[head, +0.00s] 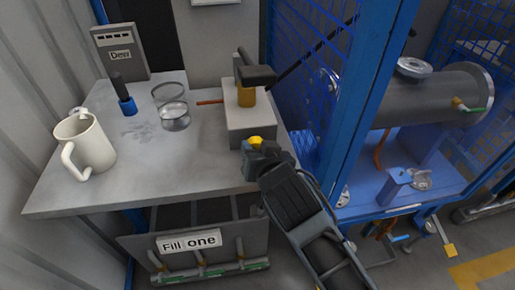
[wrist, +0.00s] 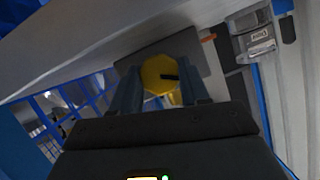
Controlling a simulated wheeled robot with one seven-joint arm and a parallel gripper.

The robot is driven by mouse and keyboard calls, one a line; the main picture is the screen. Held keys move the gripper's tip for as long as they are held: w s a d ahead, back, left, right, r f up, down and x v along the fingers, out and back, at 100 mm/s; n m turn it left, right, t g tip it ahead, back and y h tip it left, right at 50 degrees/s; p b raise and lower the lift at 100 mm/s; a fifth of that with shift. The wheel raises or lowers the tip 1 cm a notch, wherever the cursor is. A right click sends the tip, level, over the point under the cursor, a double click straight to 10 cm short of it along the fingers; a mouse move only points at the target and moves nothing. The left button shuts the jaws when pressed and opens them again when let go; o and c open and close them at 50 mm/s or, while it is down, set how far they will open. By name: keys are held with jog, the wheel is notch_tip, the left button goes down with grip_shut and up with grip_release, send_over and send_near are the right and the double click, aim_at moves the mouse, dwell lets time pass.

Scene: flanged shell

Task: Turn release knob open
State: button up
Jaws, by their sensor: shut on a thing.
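A yellow release knob (head: 256,141) sits low on the front of a grey block (head: 250,118) at the right end of the bench. In the wrist view the knob (wrist: 168,74) shows a dark mark on its face and lies between the two fingers. My gripper (head: 257,147) reaches up to it from the front right and is shut on it. The fingers also show in the wrist view (wrist: 165,92), one on each side of the knob. The fingertips' contact is partly hidden in the head view.
The bench (head: 190,175) holds a white mug (head: 88,146), a glass (head: 172,108) and a blue-based tool (head: 127,104). A crate labelled "Fill one" (head: 205,262) is below. A blue mesh frame (head: 360,110) stands right of my arm.

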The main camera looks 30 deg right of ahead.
jog(key=shift+r+n+h+p, duration=0.1)
jog(key=shift+n+h+p, duration=0.3)
jog(key=shift+n+h, duration=0.1)
jog(key=shift+a+n+g+h+p, duration=0.15)
jog(key=shift+n+g+h+p, duration=0.3)
jog(key=shift+n+h, duration=0.65)
jog(key=shift+n, duration=0.4)
jog(key=o, duration=1.1)
jog(key=shift+c, duration=0.2)
jog(key=v, duration=0.7)
jog(key=shift+s, duration=0.3)
jog(key=shift+a, duration=0.1)
